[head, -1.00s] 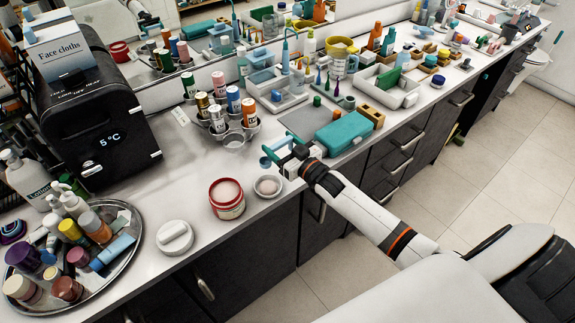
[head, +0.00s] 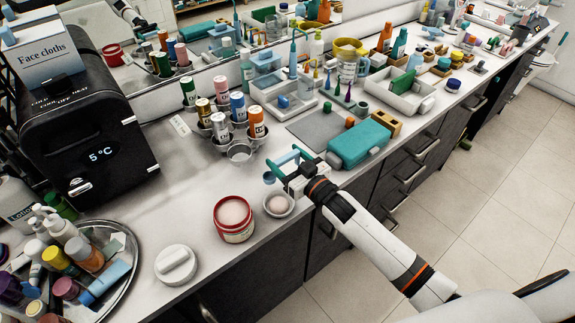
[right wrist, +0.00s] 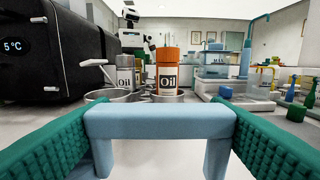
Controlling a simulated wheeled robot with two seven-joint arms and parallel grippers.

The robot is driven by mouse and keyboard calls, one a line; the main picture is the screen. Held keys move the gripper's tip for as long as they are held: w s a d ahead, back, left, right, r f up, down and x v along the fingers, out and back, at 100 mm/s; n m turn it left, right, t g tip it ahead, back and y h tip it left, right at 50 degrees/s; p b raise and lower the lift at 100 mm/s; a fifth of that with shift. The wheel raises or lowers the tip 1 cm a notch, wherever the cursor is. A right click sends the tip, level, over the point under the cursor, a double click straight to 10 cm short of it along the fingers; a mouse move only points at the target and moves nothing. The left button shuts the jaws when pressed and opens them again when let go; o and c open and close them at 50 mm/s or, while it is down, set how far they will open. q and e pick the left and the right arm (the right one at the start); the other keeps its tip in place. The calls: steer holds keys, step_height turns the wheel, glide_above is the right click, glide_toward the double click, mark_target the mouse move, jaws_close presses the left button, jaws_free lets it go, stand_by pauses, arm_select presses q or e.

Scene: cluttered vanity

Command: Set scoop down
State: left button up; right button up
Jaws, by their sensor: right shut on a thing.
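My right gripper (head: 284,167) is over the counter, just behind the small bowl (head: 278,205) in the head view. It is shut on a light blue piece, the scoop (right wrist: 160,120), which spans between the green finger pads in the right wrist view. Only a bit of the scoop shows in the head view (head: 269,178). I cannot tell whether it touches the counter. The small bowl holds some pale powder. The open red jar (head: 235,219), full of pale powder, stands left of the bowl. My left gripper is not in view.
A white lid (head: 177,265) lies front left of the jar. An oil bottle rack (head: 239,153) stands behind the gripper. A teal case (head: 359,144) and grey mat (head: 316,127) are to the right. Bare counter (head: 185,195) lies left of the jar.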

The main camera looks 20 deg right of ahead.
step_height(320, 180, down, 2)
steer(key=shift+f, duration=0.55)
steer(key=o, duration=1.2)
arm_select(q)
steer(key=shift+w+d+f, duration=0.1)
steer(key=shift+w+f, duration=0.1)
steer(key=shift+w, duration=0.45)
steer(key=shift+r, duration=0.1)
arm_select(e)
steer(key=shift+r, duration=0.15)
steer(key=shift+r, duration=0.4)
arm_select(q)
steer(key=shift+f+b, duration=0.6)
steer(key=shift+b, duration=0.15)
arm_select(e)
steer(key=shift+v, duration=6.05)
